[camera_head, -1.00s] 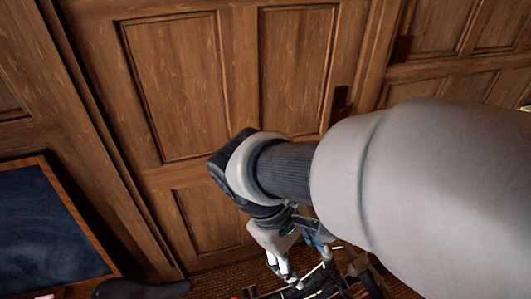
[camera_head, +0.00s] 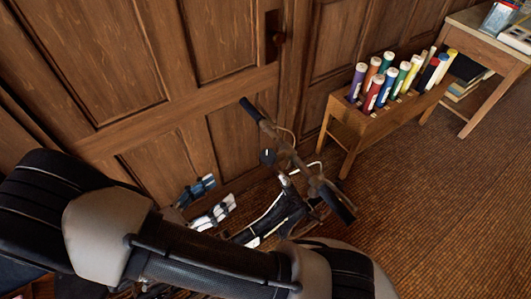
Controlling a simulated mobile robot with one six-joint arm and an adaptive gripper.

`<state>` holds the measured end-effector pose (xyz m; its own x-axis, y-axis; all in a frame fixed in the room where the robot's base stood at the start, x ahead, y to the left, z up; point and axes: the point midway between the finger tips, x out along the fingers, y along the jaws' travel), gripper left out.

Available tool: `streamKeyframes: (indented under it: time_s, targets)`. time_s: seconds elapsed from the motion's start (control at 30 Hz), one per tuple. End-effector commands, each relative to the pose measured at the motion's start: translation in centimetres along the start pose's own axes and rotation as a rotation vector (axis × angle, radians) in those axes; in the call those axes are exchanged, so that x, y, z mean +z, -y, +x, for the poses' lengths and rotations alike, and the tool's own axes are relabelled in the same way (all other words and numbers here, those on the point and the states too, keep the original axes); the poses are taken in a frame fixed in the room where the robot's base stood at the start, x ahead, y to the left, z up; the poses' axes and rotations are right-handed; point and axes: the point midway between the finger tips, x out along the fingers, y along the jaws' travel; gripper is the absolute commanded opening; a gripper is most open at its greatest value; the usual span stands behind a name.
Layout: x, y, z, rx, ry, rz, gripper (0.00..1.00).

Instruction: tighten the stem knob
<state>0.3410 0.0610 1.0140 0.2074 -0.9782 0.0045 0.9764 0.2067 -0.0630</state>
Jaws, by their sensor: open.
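A bicycle with dark handlebars (camera_head: 335,201) stands on the carpet by the panelled wall, in the middle of the head view. Its stem (camera_head: 287,182) rises between the two grips. A small round dark part with a light mark (camera_head: 268,157) sits near the bars; I cannot tell whether it is the stem knob. Nothing shows between the fingers. My arm crosses the lower left and hides the lower part of the bicycle.
A wooden rack (camera_head: 352,120) with several coloured tubes stands behind the bicycle to the right. A pale-topped desk (camera_head: 485,38) with books is at the upper right. A wooden door (camera_head: 185,40) and panelling close off the back. The brown carpet (camera_head: 440,220) at right is clear.

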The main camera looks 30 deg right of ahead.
Motion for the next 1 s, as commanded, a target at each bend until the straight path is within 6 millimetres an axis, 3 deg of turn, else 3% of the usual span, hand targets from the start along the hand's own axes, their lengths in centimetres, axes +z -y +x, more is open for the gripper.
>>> streamKeyframes:
  time_s: [0.7, 1.0]
  targets:
    - [-0.2, 0.3, 14.2, -0.010, -0.004, 0.001, 0.56]
    - [-0.1, 0.2, 16.9, -0.006, -0.004, 0.002, 0.56]
